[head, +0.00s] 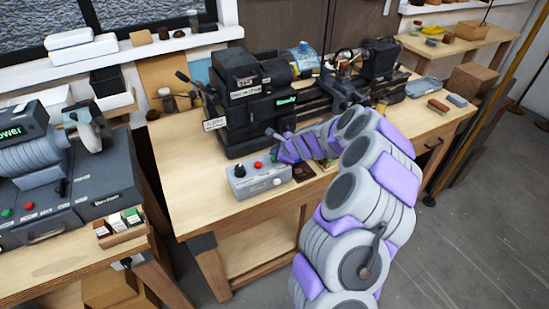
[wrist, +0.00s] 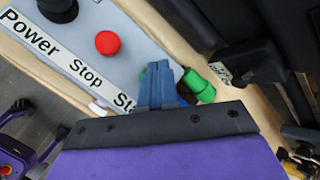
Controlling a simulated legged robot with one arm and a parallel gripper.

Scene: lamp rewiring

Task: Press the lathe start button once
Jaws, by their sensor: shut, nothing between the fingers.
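The lathe (head: 270,98) is a dark machine on a wooden bench. A grey control box (head: 262,182) sits in front of it, with a black knob (head: 239,170) and a red button (head: 258,165). In the wrist view the box carries a Power, Stop and partly hidden "St" label (wrist: 124,102); the red button (wrist: 109,43) is above Stop. My gripper (wrist: 161,72) is shut and empty, its fingertips over the area by the "St" label. A bit of green (wrist: 143,75) shows beside the fingertips; they hide most of it. Whether they touch it, I cannot tell.
A green cylindrical piece (wrist: 198,84) shows right of the fingers. The lathe body stands close behind the box. Another bench (head: 40,275) with a grey machine stands at the left. Bare bench top (head: 190,180) lies left of the box.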

